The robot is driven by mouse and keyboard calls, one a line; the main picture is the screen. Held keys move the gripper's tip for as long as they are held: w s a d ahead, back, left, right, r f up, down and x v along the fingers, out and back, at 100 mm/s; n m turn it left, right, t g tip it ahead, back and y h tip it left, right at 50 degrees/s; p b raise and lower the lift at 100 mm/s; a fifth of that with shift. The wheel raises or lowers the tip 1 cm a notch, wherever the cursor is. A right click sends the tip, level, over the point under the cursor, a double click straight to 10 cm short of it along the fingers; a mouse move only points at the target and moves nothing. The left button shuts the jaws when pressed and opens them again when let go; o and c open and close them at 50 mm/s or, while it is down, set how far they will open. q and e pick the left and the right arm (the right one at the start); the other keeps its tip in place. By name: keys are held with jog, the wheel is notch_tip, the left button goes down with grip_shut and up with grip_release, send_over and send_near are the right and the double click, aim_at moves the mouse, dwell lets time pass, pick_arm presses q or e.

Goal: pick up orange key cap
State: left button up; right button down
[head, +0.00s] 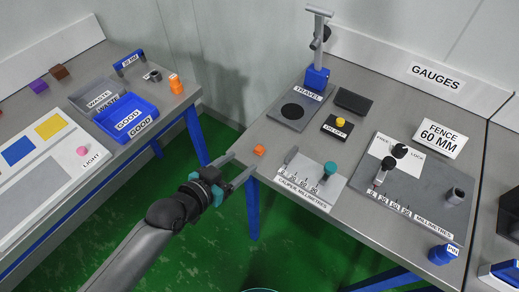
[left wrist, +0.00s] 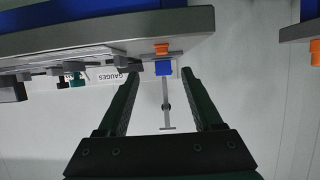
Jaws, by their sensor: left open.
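A small orange key cap (head: 259,150) lies on the grey table at its near left corner, beside the caliper plate. In the left wrist view an orange piece (left wrist: 162,48) shows at the table edge, between the finger directions and beyond the tips. My left gripper (head: 241,166) is open and empty, its two fingers pointing toward the key cap from the near left, just short of it. In the left wrist view the open fingers (left wrist: 160,76) have nothing between them. My right gripper is not in view.
The caliper plate (head: 308,184) with a teal knob stands right of the key cap; the travel gauge plate (head: 291,120) is behind. The left table holds a blue good tray (head: 140,136) and another orange piece (head: 176,84). Green floor lies between the tables.

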aim_at(259, 148)
pick_arm(q)
jog(key=x, duration=0.3)
jog(key=shift+w+d+f, duration=0.15)
jog(key=shift+w, duration=0.15)
jog(key=b+x, duration=0.1)
jog(key=x, duration=0.3)
jog(key=shift+f+b, duration=0.15)
jog(key=shift+b, duration=0.15)
jog(key=shift+w+d+f, duration=0.15)
jog(key=shift+w+f, duration=0.05)
jog(key=shift+w, duration=0.25)
grip_shut()
